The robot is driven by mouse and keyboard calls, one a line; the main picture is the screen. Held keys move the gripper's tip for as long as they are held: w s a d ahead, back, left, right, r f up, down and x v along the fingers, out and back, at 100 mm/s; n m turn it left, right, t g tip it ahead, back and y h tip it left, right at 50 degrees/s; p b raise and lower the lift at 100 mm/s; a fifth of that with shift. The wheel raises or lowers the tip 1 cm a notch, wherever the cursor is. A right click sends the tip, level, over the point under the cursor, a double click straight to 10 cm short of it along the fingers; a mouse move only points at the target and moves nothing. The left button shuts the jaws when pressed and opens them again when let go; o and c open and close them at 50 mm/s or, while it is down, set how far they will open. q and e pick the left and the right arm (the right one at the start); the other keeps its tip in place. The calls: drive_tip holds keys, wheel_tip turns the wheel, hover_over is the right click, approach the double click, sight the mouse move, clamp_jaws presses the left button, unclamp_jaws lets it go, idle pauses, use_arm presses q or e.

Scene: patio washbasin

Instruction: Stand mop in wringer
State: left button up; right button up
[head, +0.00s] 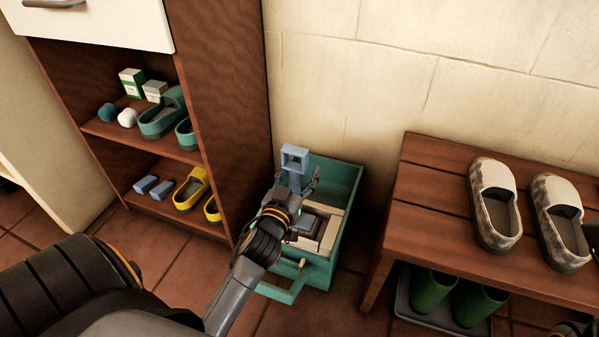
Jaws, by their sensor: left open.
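A teal open-topped box (345,180), which looks like the wringer bucket, stands on the floor between the shelf and the bench. It has a front handle and pale and dark parts inside. A light blue upright piece with a square loop on top (294,157) rises at the box's left side; I cannot tell if it is the mop's handle. My left gripper (296,184) is open at this blue piece, over the box's left part, with a finger to either side; contact is unclear. The gripper hides the piece's lower end. No mop head is clearly visible.
A brown shelf (232,110) with shoes and small boxes stands close on the left. A wooden bench (430,185) with patterned slippers stands on the right, green boots (433,290) on a tray beneath. The wall is behind; some tiled floor is free in front.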

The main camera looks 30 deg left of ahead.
use_arm(q)
drive_tip(key=v, duration=1.2)
